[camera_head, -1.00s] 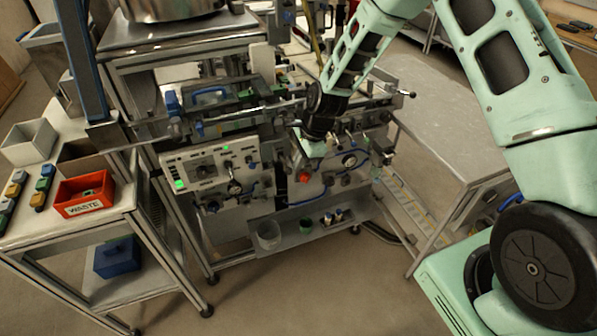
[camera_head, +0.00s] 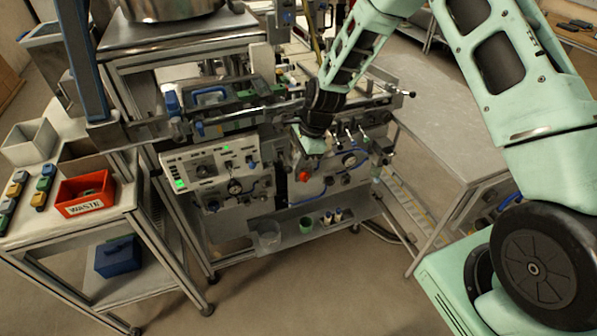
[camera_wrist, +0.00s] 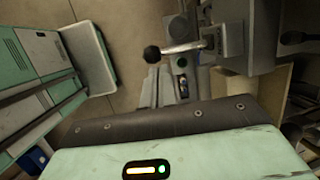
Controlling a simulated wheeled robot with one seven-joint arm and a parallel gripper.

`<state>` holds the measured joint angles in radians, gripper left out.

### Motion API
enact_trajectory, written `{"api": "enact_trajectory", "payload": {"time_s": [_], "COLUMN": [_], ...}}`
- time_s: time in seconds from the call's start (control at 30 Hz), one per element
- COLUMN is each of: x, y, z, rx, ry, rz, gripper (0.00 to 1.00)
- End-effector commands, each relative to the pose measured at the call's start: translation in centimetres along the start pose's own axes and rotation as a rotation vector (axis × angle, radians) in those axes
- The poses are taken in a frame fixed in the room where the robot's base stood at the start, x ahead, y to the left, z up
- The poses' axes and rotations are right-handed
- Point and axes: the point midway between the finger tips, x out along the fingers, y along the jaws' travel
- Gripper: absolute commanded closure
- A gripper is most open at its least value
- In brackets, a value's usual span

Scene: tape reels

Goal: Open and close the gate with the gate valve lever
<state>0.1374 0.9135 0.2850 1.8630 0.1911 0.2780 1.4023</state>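A lever with a black ball knob on a bright metal bar (camera_wrist: 183,47) shows in the wrist view, ahead of my gripper's mint housing. It looks apart from the housing. I cannot tell for sure that this is the gate valve lever. In the head view my gripper (camera_head: 313,144) points down in front of the machine's front panel, close above a red knob (camera_head: 303,175). Small levers (camera_head: 348,134) stand just right of it. The gate is not clearly seen. My fingers are hidden in both views, so their opening and any contact cannot be told.
A control panel (camera_head: 205,170) with green lights is left of my gripper. A red WASTE bin (camera_head: 83,196) stands on the left table. A low shelf (camera_head: 290,232) holds small cups. A bare grey table (camera_head: 440,125) is at the right. A crank knob (camera_head: 410,94) sticks out there.

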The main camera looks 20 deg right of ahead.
Motion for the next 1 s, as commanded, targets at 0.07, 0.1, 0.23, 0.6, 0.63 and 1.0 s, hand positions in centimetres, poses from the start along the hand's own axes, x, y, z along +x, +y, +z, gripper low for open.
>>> {"api": "enact_trajectory", "payload": {"time_s": [0.07, 0.1, 0.23, 0.6, 0.63, 1.0], "x": [0.0, 0.0, -0.1, -0.2, -0.3, -1.7], "y": [0.0, 0.0, 0.0, -0.1, -0.1, -0.2], "z": [0.3, 0.3, 0.3, 0.3, 0.3, 0.7], "rx": [-0.001, -0.001, 0.001, 0.004, 0.004, 0.004], "ry": [-0.003, -0.003, -0.003, -0.003, -0.003, -0.001], "rz": [0.003, 0.005, 0.011, 0.02, 0.02, 0.02], "gripper": [1.0, 1.0, 1.0, 1.0, 1.0, 1.0]}}
